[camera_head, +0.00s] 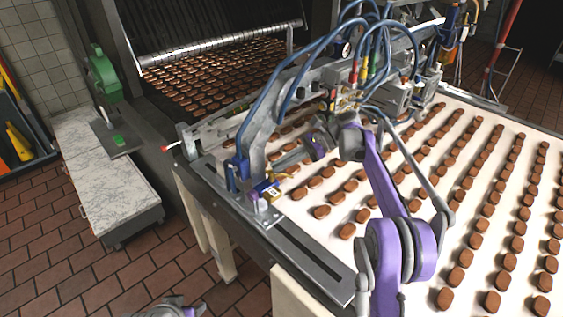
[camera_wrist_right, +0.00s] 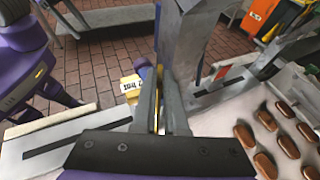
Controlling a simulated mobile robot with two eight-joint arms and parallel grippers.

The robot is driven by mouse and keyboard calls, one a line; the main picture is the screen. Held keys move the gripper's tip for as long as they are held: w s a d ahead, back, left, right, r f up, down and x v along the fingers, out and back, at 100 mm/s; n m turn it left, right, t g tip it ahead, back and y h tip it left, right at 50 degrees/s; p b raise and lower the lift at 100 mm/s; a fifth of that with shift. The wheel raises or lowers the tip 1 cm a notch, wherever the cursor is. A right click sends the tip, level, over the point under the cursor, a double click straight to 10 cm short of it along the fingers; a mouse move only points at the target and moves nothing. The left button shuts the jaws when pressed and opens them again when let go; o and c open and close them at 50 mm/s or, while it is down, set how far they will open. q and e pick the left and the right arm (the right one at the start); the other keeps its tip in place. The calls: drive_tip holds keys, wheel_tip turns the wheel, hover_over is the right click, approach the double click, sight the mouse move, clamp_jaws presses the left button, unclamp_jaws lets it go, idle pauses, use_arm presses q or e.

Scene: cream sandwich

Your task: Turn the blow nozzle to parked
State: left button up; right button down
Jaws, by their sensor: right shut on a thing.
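My right gripper (camera_head: 284,160) reaches in from the right beside the lower end of the grey bracket on the conveyor's near left corner. In the right wrist view its fingers (camera_wrist_right: 160,105) are closed on a thin brass-coloured piece (camera_wrist_right: 157,118), mostly hidden between them. I take this piece to be part of the blow nozzle, but its full shape and angle cannot be made out. A yellow block with a white label (camera_head: 268,189) sits on the bracket's foot close by; it also shows in the right wrist view (camera_wrist_right: 131,87).
A white conveyor (camera_head: 412,240) carries rows of brown biscuits below my right arm. Blue hoses (camera_head: 262,95) and a grey gantry (camera_head: 262,130) crowd the space above the gripper. A marble-topped cabinet (camera_head: 107,180) with a green device (camera_head: 104,75) stands left.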

drive_tip(key=shift+w+n+g, duration=0.1)
drive_tip(key=shift+n+g, duration=0.2)
drive_tip(key=c, duration=1)
unclamp_jaws()
drive_tip(key=shift+o, duration=0.2)
drive_tip(key=shift+r, duration=0.1)
